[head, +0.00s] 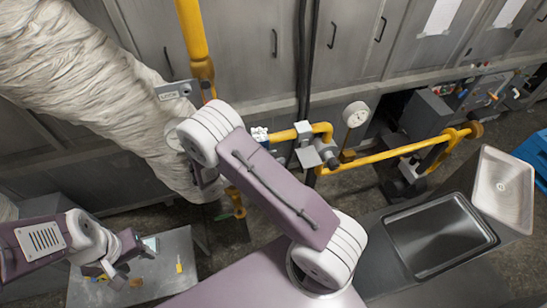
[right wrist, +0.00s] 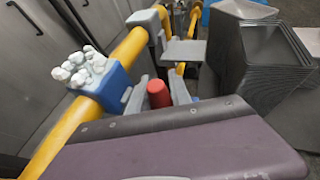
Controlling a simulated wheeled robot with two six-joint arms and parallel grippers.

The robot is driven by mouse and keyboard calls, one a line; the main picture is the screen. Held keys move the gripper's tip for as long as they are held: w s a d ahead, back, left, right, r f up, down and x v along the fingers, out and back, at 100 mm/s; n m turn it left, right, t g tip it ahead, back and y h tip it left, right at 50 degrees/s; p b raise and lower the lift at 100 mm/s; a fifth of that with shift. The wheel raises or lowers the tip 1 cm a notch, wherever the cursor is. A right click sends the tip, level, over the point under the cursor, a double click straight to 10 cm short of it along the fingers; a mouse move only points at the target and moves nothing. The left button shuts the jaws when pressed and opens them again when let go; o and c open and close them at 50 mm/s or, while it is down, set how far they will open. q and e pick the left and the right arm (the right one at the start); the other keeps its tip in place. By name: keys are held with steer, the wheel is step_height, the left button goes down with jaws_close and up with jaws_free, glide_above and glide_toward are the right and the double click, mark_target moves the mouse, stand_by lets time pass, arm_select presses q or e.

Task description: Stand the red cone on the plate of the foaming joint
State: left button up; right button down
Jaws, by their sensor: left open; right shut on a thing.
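The foaming joint shows as a blue collar (right wrist: 117,88) with white foam (right wrist: 85,68) on the yellow pipe in the right wrist view. Its foam also shows in the head view (head: 260,133), beside my right arm. I cannot make out its plate; my arm covers part of that area. The red cone (right wrist: 158,93) is between the grey fingers of my right gripper, which is shut on it, a little to the right of the blue collar. In the head view my arm hides the cone. My left gripper (head: 117,271) is open and empty over a small grey table at lower left.
Another joint with a grey plate (head: 307,156) sits further right along the pipe, near a round gauge (head: 356,114). The small grey table (head: 150,294) holds a yellow piece (head: 179,266). Stacked grey pans (head: 440,238) stand at right. Grey cabinets line the back.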

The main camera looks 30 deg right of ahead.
steer(key=c, duration=1.6)
jaws_free()
steer(key=shift+f, duration=0.15)
steer(key=shift+o, duration=0.7)
